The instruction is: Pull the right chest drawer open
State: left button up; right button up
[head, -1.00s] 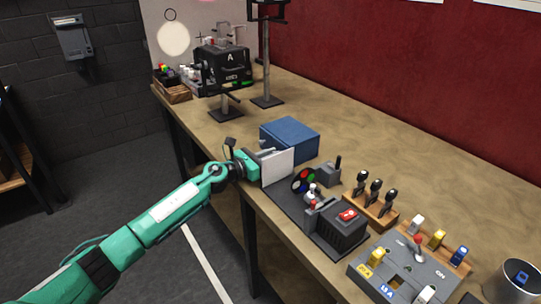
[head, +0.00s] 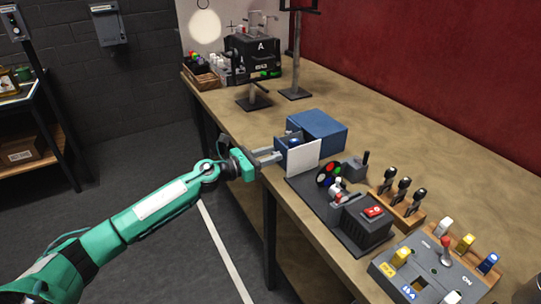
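The blue chest (head: 322,131) stands on the workbench near its front edge. A drawer (head: 283,153) sticks out of its front, on the side facing my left arm, and a dark blue rounded thing (head: 294,138) shows at its top. My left gripper (head: 272,155) is right at the drawer's front, with its grey fingers reaching to it. The handle is hidden by the fingers, so I cannot tell whether they are closed on it. A white upright panel (head: 304,157) stands just right of the drawer and hides part of the chest front. My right gripper is out of view.
A black base with coloured buttons (head: 329,174) and a red-switch box (head: 368,219) lies right of the panel. A rack of dark-handled tools (head: 402,190) and a grey switch panel (head: 425,262) are farther right.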

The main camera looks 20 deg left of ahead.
pick_arm(q)
jog(key=shift+o, duration=0.3)
